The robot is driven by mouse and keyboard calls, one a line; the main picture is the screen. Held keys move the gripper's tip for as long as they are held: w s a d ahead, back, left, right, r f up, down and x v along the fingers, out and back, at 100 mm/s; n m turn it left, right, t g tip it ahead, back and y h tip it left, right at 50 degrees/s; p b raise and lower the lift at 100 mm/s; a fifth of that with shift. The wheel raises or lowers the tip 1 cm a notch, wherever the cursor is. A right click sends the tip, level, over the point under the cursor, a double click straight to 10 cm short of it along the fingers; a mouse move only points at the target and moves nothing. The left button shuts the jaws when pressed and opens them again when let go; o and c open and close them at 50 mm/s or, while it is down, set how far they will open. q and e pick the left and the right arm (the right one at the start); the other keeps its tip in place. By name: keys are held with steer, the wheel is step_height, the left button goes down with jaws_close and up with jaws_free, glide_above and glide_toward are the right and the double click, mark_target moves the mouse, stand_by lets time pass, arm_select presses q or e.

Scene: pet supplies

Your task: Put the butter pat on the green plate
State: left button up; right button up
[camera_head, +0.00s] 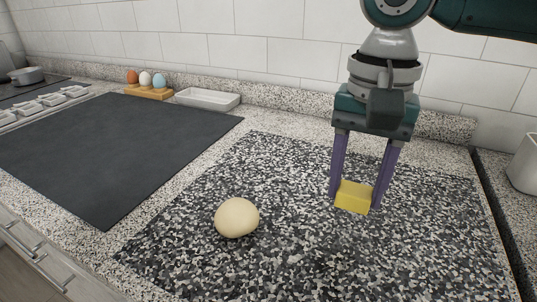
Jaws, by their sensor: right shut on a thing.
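The butter pat (354,198) is a small yellow block between the purple fingers of my right gripper (355,194). The gripper points down and is shut on it over the speckled black-and-white mat. I cannot tell whether the butter pat touches the mat or is just above it. No green plate shows in this view. My left gripper is not in view.
A round beige ball (237,218) sits on the speckled mat (430,240), left of the gripper. A dark flat mat (110,145) lies to the left. An egg holder (148,93) and white tray (207,99) stand by the wall. A white container (524,165) is at right.

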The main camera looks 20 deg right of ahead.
mark_target(344, 234)
step_height(344, 234, down, 6)
steer(key=shift+r+b, duration=0.25)
steer(key=shift+b, duration=0.25)
steer(key=shift+f, duration=0.15)
steer(key=shift+f, duration=0.15)
steer(key=o, duration=1.3)
